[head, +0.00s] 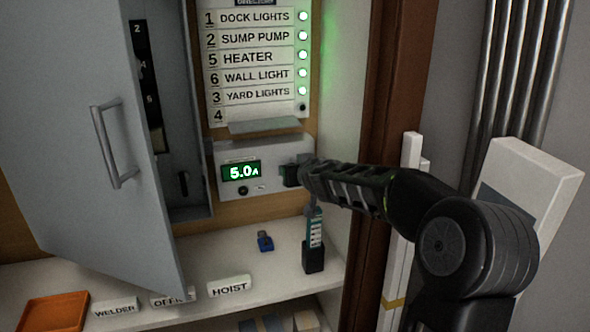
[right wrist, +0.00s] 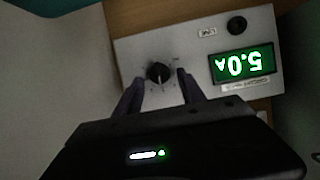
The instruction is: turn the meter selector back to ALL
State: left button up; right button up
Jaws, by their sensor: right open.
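The meter (head: 266,186) is a pale box with a green display reading 5.0A, fixed below the directory of lit labels. It also shows in the right wrist view (right wrist: 200,30), turned upside down. Its selector (right wrist: 158,72) is a small dark round knob with a light pointer mark; the markings around it are too small to read. My right gripper (right wrist: 160,79) is open, with one fingertip on each side of the knob; I cannot tell whether they touch it. In the head view my right gripper (head: 297,172) hides the knob. My left gripper is not in view.
A grey cabinet door (head: 95,120) stands open at left. The shelf below holds a blue padlock-like item (head: 265,241), a dark holder with a teal-labelled tool (head: 314,255), loose labels such as HOIST (head: 229,286), and an orange tray (head: 55,312). A brown post (head: 395,90) stands at right.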

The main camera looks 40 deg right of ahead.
jog(key=shift+c, duration=0.2)
grip_shut()
dwell(0.3)
